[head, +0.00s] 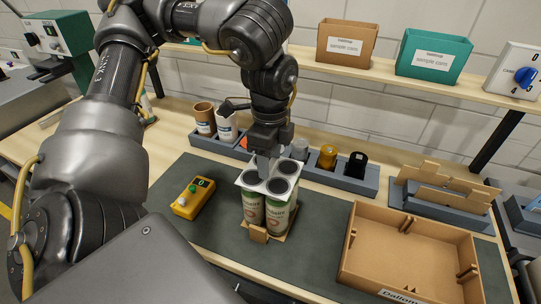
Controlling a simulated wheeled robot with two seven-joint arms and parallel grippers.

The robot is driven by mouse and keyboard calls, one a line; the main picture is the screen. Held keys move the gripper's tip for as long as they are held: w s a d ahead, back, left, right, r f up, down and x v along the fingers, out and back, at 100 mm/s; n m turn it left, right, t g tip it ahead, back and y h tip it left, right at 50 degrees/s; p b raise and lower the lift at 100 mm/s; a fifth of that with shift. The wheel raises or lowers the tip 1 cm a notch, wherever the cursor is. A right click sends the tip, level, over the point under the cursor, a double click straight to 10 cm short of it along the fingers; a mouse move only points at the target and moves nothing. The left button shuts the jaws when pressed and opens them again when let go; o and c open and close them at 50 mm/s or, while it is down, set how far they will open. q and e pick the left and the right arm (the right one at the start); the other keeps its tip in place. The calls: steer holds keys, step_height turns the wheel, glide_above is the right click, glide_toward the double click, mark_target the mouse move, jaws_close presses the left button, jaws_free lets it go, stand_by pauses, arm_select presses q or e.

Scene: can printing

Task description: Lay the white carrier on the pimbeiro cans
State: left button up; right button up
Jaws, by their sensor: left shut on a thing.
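The white carrier (251,179) is a flat plate with round holes. It lies across the tops of the green and cream pimbeiro cans (277,215), and dark can tops show through its holes. The cans stand upright in a group on a small cardboard base (258,234) on the dark mat. My left gripper (267,172) points down at the carrier and is shut on it near its middle. The fingertips partly hide the carrier. Whether the carrier is fully seated on the cans I cannot tell. My right gripper is not in view.
A yellow device with a green button (193,198) lies left of the cans. An open cardboard box (405,250) stands at right. A grey rack (345,180) with small containers runs behind the cans. Cardboard dividers (445,190) stand in a grey holder at right.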

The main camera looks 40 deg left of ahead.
arm_select(q)
steer(key=o, duration=1)
step_height(320, 180, up, 11)
steer(key=shift+f, duration=0.1)
stand_by(0.7)
